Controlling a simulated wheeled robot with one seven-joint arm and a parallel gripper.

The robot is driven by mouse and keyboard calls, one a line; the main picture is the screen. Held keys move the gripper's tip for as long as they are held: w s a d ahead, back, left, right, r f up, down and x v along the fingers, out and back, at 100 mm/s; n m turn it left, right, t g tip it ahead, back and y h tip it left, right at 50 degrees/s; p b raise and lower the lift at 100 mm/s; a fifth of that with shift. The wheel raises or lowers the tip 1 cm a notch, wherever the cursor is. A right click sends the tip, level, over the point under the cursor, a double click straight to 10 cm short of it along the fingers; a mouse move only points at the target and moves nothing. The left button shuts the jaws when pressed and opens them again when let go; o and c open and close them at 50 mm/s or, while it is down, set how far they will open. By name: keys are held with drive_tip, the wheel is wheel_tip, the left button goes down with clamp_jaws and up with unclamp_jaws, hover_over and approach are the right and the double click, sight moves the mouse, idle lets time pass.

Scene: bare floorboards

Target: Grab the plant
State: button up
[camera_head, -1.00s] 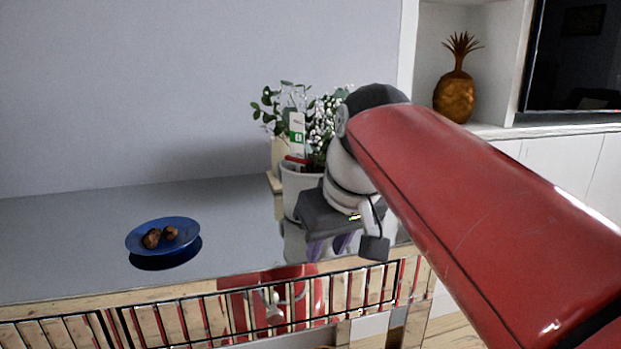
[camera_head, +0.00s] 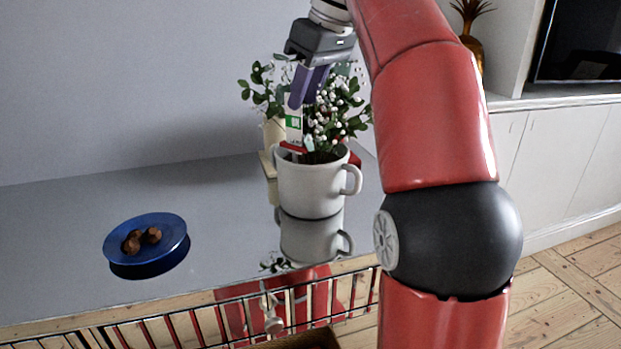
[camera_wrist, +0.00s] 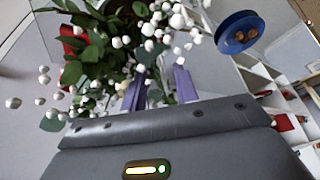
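The plant (camera_head: 335,118) has green leaves and small white round blossoms. In the wrist view, leaves and white blossoms (camera_wrist: 95,55) fill the left and middle. There my gripper (camera_wrist: 160,85) has its two fingers apart, with foliage showing around and between them. I cannot tell whether the fingers touch it.
A blue plate (camera_head: 122,254) with several brown round items lies at the left of the tabletop (camera_head: 60,225). A cream-coloured object (camera_head: 271,135) is behind the pot. A dark wire rack (camera_head: 250,310) runs along the front. Tabletop between plate and pot is clear.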

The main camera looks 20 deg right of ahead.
sight(296, 119)
drive_tip(key=shift+b+x, duration=0.7)
drive_tip(key=shift+x, duration=2.15)
drive_tip(key=shift+s, duration=0.1)
drive_tip(key=shift+c, duration=0.4)
clamp_jaws()
drive_tip(key=shift+r, duration=0.15)
